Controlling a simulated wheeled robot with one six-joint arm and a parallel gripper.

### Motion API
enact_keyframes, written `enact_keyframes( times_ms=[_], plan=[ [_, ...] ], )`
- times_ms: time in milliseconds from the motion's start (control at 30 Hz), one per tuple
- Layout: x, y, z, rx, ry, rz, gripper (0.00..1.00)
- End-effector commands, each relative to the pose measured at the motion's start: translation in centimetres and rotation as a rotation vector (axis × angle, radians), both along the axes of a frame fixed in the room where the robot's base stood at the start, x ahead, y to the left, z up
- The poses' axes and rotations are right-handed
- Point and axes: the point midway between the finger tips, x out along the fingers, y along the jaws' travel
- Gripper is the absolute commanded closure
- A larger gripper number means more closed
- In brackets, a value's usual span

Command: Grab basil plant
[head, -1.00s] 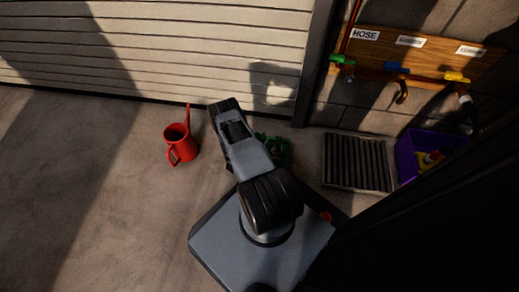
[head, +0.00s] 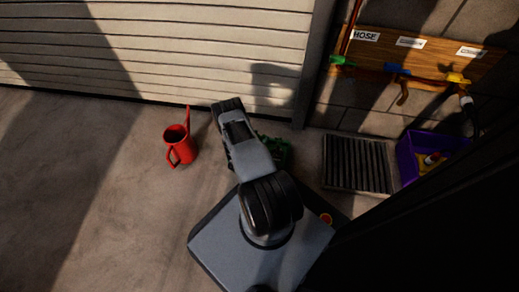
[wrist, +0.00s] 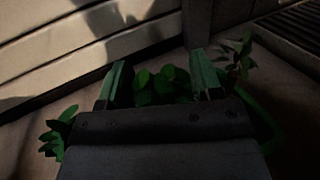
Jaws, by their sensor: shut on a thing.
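The basil plant (head: 276,151) is a dark green leafy clump, low by the floor, partly hidden behind my arm in the head view. In the wrist view its leaves (wrist: 162,84) show between and around my two fingers. My gripper (wrist: 160,82) has its fingers on either side of the plant and is shut on it. The fingertips are hidden by the arm in the head view. The pot and the exact contact are too dark or hidden to tell.
A red watering can (head: 180,146) stands on the floor to the left. A dark ribbed grate (head: 357,163) and a purple crate (head: 419,153) lie to the right. A white slatted door (head: 160,50) closes off the back.

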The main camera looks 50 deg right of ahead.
Motion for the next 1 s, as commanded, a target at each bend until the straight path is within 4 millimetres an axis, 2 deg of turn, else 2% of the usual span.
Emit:
enact_keyframes(
  times_ms=[33, 300, 567, 767, 1000],
  plan=[
    [0.0, 0.0, 0.0, 0.001, 0.000, 0.000, 0.69],
    [0.0, 0.0, 0.0, 0.000, 0.000, 0.000, 0.92],
    [0.0, 0.0, 0.6, 0.000, 0.000, 0.000, 0.92],
    [0.2, 0.1, 3.0, -0.001, -0.001, 0.004, 0.92],
    [-1.1, 1.7, 7.7, 0.001, 0.002, -0.005, 0.92]
  ],
)
